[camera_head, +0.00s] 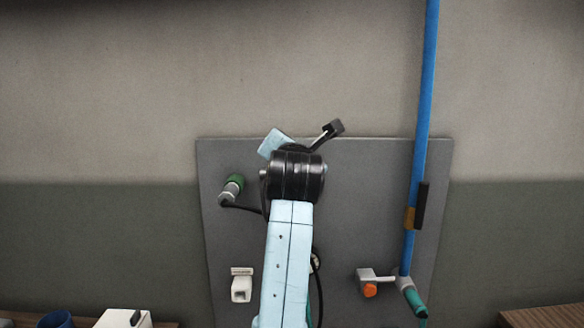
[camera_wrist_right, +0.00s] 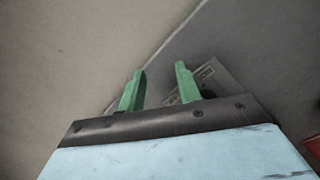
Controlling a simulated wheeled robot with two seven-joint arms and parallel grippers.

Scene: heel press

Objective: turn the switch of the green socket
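A grey fitting with a green collar (camera_head: 235,181) sits at the upper left of the grey panel (camera_head: 390,160) in the head view. I cannot tell whether it is the green socket, and no switch shows clearly. My right gripper (camera_wrist_right: 160,71) is open and empty in the right wrist view. Its two green fingers point towards the panel's edge and the wall. A dark plate with a light outline (camera_wrist_right: 207,73) shows behind and beside the right-hand finger, partly hidden. In the head view my arm covers the panel's middle. My left gripper is not in view.
A blue pipe (camera_head: 424,110) runs down the panel's right side. A white fitting (camera_head: 241,285) and an orange knob (camera_head: 370,289) sit low on it. A dark block (camera_head: 334,128) on a metal stem shows near the top edge. A blue cup (camera_head: 56,320) stands lower left.

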